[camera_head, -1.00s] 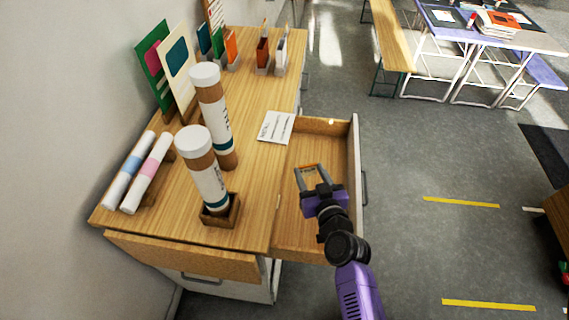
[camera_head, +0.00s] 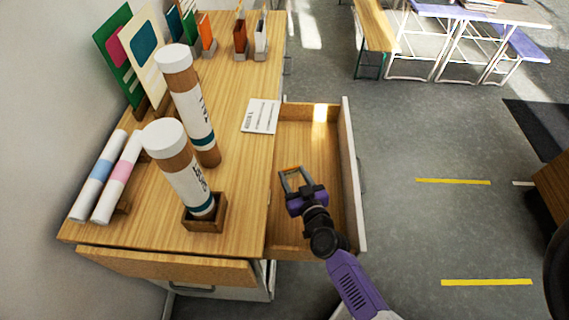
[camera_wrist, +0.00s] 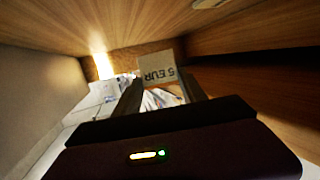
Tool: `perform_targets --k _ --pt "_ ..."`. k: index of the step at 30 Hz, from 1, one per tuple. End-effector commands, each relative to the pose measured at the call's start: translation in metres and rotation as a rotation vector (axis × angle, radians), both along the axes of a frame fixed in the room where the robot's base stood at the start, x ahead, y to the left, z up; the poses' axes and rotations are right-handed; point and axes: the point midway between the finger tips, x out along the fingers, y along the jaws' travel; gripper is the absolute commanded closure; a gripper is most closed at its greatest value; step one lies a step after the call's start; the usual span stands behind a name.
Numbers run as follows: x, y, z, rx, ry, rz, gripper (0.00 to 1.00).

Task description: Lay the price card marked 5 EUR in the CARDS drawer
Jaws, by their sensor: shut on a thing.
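My gripper (camera_head: 291,175) is over the open drawer (camera_head: 322,222), with its fingers shut on the price card (camera_wrist: 158,69). In the wrist view the card is pale, reads "5 EUR" tilted and turned round, and sits between the two fingertips of my gripper (camera_wrist: 160,85). In the head view only a small orange-brown edge shows at the fingertips. The drawer's wooden inside looks empty otherwise. I cannot tell whether the card touches the drawer floor. No CARDS label is readable.
The wooden counter (camera_head: 240,160) left of the drawer holds two upright tubes (camera_head: 185,170), two lying rolls (camera_head: 105,178), standing cards and a printed white sheet (camera_head: 261,116). A second drawer (camera_head: 165,266) is slightly open in front.

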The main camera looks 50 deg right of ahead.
Motion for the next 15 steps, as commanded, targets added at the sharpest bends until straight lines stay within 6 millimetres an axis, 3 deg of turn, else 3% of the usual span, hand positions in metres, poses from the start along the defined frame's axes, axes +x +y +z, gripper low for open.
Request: perform_targets --k 2,4,15 --pt "0.001 0.001 -0.015 -0.001 0.001 0.003 0.88" --pt "0.012 -0.008 -0.005 -0.002 -0.003 -0.001 0.88" --pt "0.043 -0.024 -0.008 0.000 -0.001 0.000 0.88"
